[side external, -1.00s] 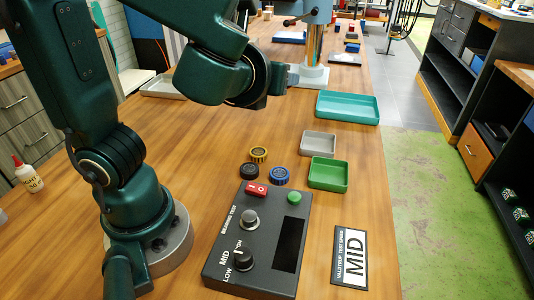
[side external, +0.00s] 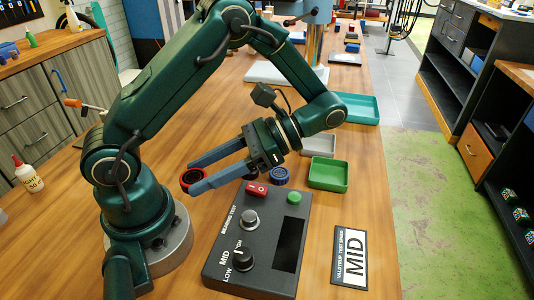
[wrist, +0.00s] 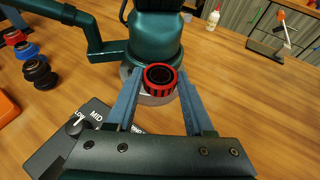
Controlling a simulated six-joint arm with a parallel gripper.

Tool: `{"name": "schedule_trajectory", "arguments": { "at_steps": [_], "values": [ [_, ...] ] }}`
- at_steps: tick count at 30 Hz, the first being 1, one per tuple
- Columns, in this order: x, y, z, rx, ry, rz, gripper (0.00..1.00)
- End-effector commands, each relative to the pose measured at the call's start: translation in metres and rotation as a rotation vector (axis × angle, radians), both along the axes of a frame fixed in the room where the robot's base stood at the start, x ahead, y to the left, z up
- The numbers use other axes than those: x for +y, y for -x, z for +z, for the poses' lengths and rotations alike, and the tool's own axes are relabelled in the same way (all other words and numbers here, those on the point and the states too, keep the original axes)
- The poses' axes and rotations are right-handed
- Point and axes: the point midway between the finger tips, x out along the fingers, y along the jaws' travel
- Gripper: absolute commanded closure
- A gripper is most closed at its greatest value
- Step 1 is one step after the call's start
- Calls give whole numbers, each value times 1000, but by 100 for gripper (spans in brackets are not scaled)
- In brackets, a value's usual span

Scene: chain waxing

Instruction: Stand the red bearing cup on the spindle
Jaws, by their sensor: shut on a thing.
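The red bearing cup (side external: 187,181) is a short ribbed red ring with a dark centre. My gripper (side external: 193,179) is shut on it, with the cup between the blue-grey fingertips. The wrist view also shows the cup (wrist: 160,80) between the tips, its open face towards the camera. The gripper reaches left, near my base. The dark bearing test box (side external: 272,250) is to the right and in front of the cup. Its silver round spindle (side external: 249,219) stands bare, apart from the cup. In the wrist view the spindle is hidden.
A green tray (side external: 328,174) and a grey tray (side external: 319,145) are to the right. The box carries a red switch (side external: 256,189), a green button (side external: 294,198) and a black dial (side external: 243,259). A MID card (side external: 351,256) lies right.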

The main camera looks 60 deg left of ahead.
Motion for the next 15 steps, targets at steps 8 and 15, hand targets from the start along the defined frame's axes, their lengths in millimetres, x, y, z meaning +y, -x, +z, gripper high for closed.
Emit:
{"name": "schedule_trajectory", "arguments": {
  "at_steps": [8, 15],
  "values": [
    [-46, 14, 12, 0, -2, 779, 100],
    [-65, -24, 35, -6, -4, 1391, 100]
  ]
}}
